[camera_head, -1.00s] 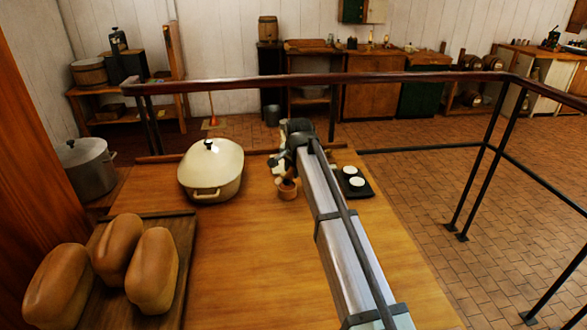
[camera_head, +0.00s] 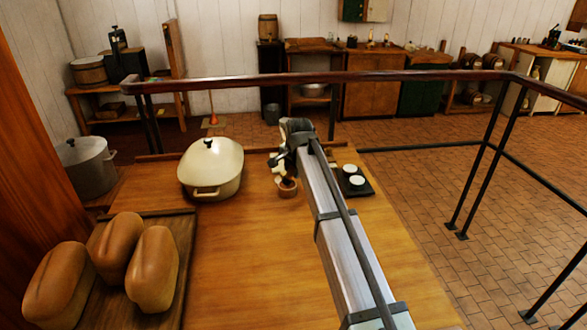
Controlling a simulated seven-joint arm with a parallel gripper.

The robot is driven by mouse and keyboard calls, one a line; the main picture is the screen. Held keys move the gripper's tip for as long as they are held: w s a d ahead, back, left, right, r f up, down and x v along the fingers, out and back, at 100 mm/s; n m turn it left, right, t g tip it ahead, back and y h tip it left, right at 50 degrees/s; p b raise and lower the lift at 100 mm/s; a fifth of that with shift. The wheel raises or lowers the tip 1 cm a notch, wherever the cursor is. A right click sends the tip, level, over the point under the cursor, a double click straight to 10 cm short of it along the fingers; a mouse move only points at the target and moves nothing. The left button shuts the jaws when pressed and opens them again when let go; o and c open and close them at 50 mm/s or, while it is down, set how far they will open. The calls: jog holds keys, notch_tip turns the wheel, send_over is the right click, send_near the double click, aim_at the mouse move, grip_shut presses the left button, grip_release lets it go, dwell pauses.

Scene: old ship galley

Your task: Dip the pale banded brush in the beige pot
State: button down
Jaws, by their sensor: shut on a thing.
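My gripper (camera_head: 280,166) is at the far end of my arm, over the back middle of the wooden table. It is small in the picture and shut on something. The thing in its jaws is mostly hidden, so I cannot make out the pale banded brush. A small orange-brown pot (camera_head: 288,190) stands on the table directly below the gripper, its upper part partly covered. I cannot tell whether anything reaches inside it. No small pot that is clearly beige shows.
A cream lidded casserole (camera_head: 211,170) stands left of the gripper. Two white cups (camera_head: 357,183) sit on a dark tray (camera_head: 366,191) to the right. Several loaves (camera_head: 152,270) lie on a board at front left. A railing (camera_head: 330,78) runs behind. The table's middle is clear.

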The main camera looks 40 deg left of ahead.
jog(key=shift+f, duration=0.4)
dwell(0.8)
jog(key=shift+r, duration=3.55)
